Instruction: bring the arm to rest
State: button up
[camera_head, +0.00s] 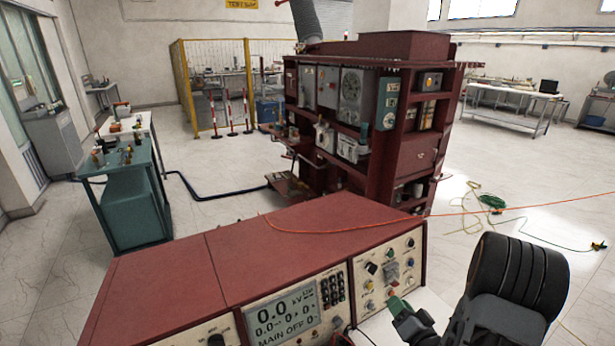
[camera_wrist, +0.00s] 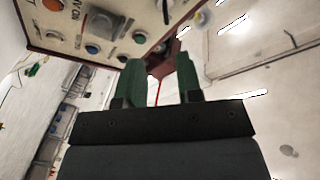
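My arm comes in at the lower right of the head view, its thick black link upright beside the red control console (camera_head: 270,235). My gripper (camera_head: 400,306) is low in front of the console's right-hand panel of knobs. In the head view it overlaps the panel's lower edge, and I cannot tell whether it touches. In the wrist view the two green fingers of my gripper (camera_wrist: 160,72) stand apart with a gap between them. Nothing is held in the gap. The console panel (camera_wrist: 95,30) fills the upper left there, close to the fingers.
A red transformer test rack (camera_head: 365,110) stands behind the console. A green cart (camera_head: 130,195) with small parts is at left. An orange cable (camera_head: 450,213) runs over the console top to the right. Green cable (camera_head: 492,202) lies on the floor at right.

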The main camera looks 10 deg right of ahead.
jog(key=s+d+f+n+g+h, duration=0.1)
jog(key=s+d+f+g+h, duration=0.25)
jog(key=f+g, duration=0.5)
jog(key=s+a+r+n+g, duration=0.2)
jog(key=s+a+r, duration=0.2)
jog(key=a+r, duration=0.4)
jog(key=s+a+r+n+g, duration=0.2)
jog(key=a+r, duration=0.7)
jog(key=r, duration=0.7)
jog(key=shift+s+n+y, duration=0.35)
jog(key=shift+s+n, duration=0.45)
jog(key=shift+s, duration=0.25)
jog(key=shift+f+g, duration=0.1)
jog(key=shift+g, duration=0.15)
